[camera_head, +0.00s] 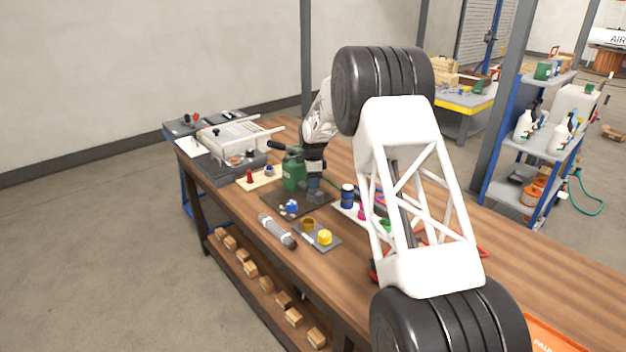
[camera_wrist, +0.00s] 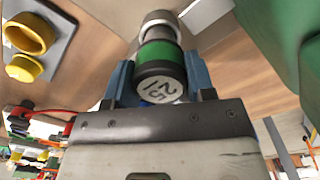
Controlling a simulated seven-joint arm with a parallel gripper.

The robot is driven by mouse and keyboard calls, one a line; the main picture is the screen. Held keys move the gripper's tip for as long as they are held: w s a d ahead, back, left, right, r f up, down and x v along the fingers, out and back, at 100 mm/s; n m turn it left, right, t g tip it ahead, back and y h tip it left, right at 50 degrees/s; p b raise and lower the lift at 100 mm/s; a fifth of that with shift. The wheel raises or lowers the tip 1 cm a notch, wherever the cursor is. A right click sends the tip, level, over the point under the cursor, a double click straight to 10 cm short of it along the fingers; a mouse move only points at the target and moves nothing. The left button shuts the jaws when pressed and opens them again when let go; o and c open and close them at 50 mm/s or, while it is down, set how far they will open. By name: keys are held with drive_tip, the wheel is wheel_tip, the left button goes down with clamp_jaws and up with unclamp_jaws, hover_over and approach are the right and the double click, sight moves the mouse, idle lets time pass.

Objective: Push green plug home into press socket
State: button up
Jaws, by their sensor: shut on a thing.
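In the wrist view my gripper (camera_wrist: 160,82) has its blue fingers closed on the two sides of the green plug (camera_wrist: 159,52). The plug is a round piece with a green band and a black end with a white numbered face. A grey metal ring (camera_wrist: 160,21), which looks like the press socket, lies in line just beyond the green band. I cannot tell how deep the plug sits in it. In the head view my gripper (camera_head: 315,186) points down over the dark mat beside the green pump body (camera_head: 293,173); the plug is not clearly visible there.
A yellow cap (camera_head: 324,237) and a yellow ring (camera_head: 308,223) are on a grey plate in front. A blue fitting (camera_head: 290,207) is on the mat. A grey cylinder (camera_head: 275,230) lies near the table edge. A dark blue cylinder (camera_head: 347,195) stands right of my gripper.

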drive_tip(key=shift+f, duration=0.75)
idle(0.4)
drive_tip(key=o, duration=1.1)
drive_tip(key=shift+r, duration=0.15)
drive_tip(key=shift+r, duration=3.8)
